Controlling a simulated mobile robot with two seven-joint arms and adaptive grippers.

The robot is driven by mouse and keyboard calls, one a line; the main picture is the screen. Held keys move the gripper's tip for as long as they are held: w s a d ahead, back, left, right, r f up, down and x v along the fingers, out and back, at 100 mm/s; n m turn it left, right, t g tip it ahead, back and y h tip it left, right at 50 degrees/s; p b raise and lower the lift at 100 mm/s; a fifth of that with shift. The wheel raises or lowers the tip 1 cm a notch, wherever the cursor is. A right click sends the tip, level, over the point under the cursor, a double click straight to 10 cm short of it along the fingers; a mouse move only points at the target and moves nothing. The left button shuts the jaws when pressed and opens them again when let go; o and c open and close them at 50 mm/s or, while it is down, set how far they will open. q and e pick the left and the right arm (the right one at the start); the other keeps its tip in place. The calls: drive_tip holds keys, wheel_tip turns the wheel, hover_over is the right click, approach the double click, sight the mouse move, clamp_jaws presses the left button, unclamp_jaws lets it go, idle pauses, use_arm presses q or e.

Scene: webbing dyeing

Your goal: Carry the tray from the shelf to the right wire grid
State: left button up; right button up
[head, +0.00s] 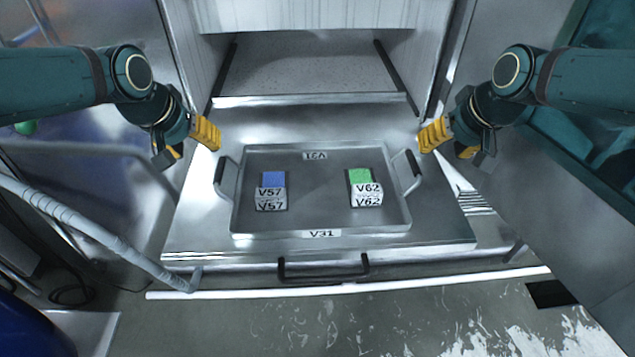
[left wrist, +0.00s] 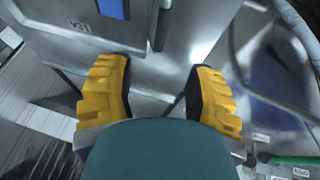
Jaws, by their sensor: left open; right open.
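The grey metal tray (head: 315,190), labelled V31, lies flat on the steel shelf (head: 200,225). It has a dark upright handle at its left end (head: 222,176) and another at its right end (head: 408,170). A blue block (head: 272,180) labelled V57 and a green block (head: 360,177) labelled V62 sit in it. My left gripper (head: 187,146) is open and empty, off the tray's far left corner. In the left wrist view its yellow fingers (left wrist: 160,75) are spread, with part of the tray (left wrist: 75,15) beyond. My right gripper (head: 450,145) is open and empty off the far right corner. I cannot make out the right wire grid.
A recessed opening (head: 310,65) with side walls lies behind the tray. The shelf front has a dark bar handle (head: 322,268). A grey hose (head: 95,232) runs along the left. A steel panel (head: 540,180) stands close on the right. Open floor (head: 400,310) lies in front.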

sight(219, 166)
use_arm(q)
drive_tip(key=x, duration=1.1)
drive_tip(key=shift+w+f, duration=0.1)
drive_tip(key=shift+w, duration=0.05)
use_arm(e)
drive_tip(key=x, duration=1.1)
drive_tip(key=shift+f, duration=0.1)
use_arm(q)
clamp_jaws()
use_arm(e)
clamp_jaws()
drive_tip(key=shift+w, duration=0.1)
